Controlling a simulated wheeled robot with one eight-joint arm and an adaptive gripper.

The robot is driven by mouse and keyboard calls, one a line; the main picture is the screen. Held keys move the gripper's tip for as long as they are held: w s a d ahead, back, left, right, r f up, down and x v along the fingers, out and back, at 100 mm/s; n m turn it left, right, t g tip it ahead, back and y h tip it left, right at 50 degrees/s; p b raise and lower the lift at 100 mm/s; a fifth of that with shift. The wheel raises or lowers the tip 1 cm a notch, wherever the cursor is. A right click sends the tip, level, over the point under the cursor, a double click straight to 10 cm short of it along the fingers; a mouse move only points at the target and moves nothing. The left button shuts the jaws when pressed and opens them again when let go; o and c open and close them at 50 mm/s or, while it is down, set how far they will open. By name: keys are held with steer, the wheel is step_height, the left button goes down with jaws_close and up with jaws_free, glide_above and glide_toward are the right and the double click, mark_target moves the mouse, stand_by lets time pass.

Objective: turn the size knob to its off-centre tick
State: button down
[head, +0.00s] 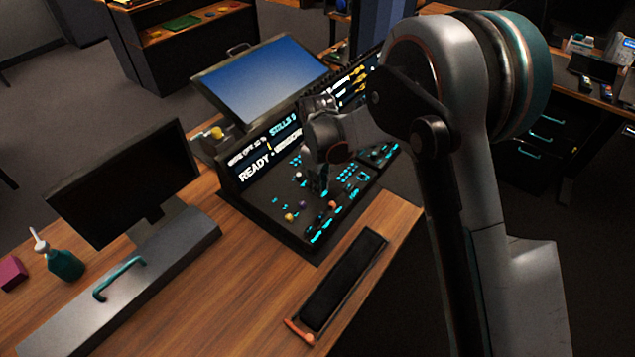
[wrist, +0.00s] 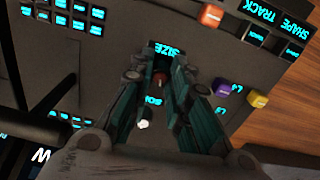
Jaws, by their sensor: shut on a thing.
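The size knob (wrist: 160,78) is a small dark reddish knob below the glowing SIZE label (wrist: 166,50) in the wrist view. My gripper (wrist: 159,75) has its two teal fingers on either side of this knob, shut on it. Most of the knob is hidden between the fingertips, and its pointer and the off-centre tick cannot be made out. In the head view my gripper (head: 318,186) reaches down onto the sloping dark control panel (head: 262,211), and the arm and gripper hide the size knob.
A white knob (wrist: 143,124) sits close beside the fingers. A purple knob (wrist: 222,88), a yellow knob (wrist: 258,98) and an orange ball (wrist: 211,15) stand to the right. Lit buttons (wrist: 88,12) are at upper left. A blue screen (head: 262,80) stands behind the panel.

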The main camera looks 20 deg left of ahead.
steer(key=m, duration=1.1)
steer(key=shift+m, duration=2.3)
steer(key=c, duration=1.5)
jaws_free()
